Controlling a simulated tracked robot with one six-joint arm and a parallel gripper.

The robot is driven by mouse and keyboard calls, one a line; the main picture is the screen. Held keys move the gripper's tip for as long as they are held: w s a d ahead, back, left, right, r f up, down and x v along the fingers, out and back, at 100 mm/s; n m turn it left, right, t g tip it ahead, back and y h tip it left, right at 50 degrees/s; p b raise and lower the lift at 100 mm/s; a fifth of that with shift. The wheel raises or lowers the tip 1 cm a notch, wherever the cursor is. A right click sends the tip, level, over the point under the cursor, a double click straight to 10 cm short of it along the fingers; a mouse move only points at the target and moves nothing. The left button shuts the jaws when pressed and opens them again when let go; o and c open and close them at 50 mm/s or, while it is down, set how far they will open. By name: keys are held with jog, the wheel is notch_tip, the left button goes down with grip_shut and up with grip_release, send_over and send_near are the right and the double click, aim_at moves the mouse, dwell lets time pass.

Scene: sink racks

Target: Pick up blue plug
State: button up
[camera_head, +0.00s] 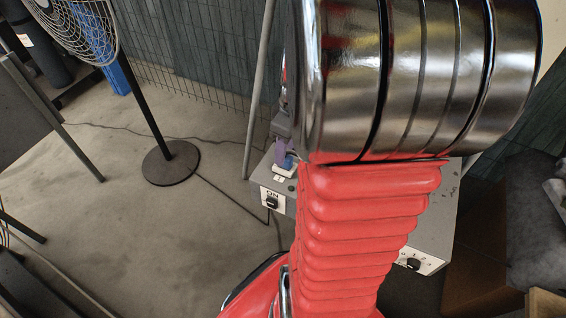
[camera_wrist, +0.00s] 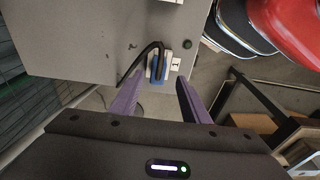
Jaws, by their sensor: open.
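The blue plug (camera_wrist: 157,72) sits at a pale socket on the grey box (camera_wrist: 90,50) in the wrist view, beside a label marked 1 (camera_wrist: 176,63). A black cable bends from it to the left. My gripper (camera_wrist: 159,84) is open, its two purple fingers on either side of the plug in the picture, with a gap to each. I cannot tell how far the fingertips are from it in depth. In the head view a purple finger (camera_head: 281,151) and a bit of blue plug (camera_head: 289,162) show beside my arm, which hides most of the box.
A black switch (camera_head: 271,202) is on the box front and another (camera_head: 413,264) is to the right. A fan's round base (camera_head: 171,162) stands on the floor at left, with cables running across. A dark round button (camera_wrist: 188,44) is near the plug. Open floor lies left.

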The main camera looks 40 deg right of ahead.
aim_at(288, 162)
jog(key=shift+w+d+f, duration=0.1)
jog(key=shift+w+f, duration=0.05)
jog(key=shift+f, duration=2.15)
jog(key=shift+c, duration=0.3)
grip_shut()
